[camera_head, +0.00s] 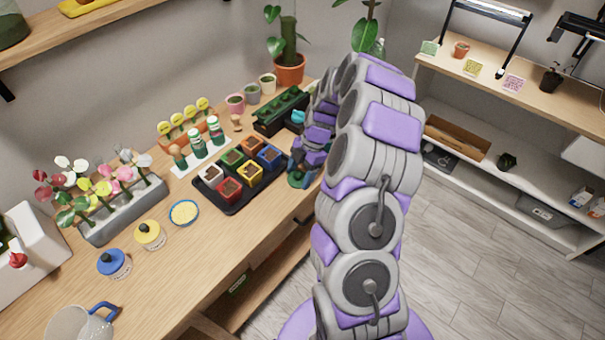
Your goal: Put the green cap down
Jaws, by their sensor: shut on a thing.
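My gripper (301,170) is over the right part of the wooden bench, just right of the black tray of coloured pots. It points down and is shut on the green cap (296,181). Only a small dark green edge of the cap shows below the fingers. My arm hides the rest, so I cannot tell whether it touches the bench or a jar below it. A jar with a yellow cap (150,233) and a jar with a blue cap (112,262) stand at the front left of the bench.
The black tray (222,204) with several coloured pots is left of my gripper. A dark green planter (280,110) stands behind it. The front strip of the bench (200,260) is clear.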

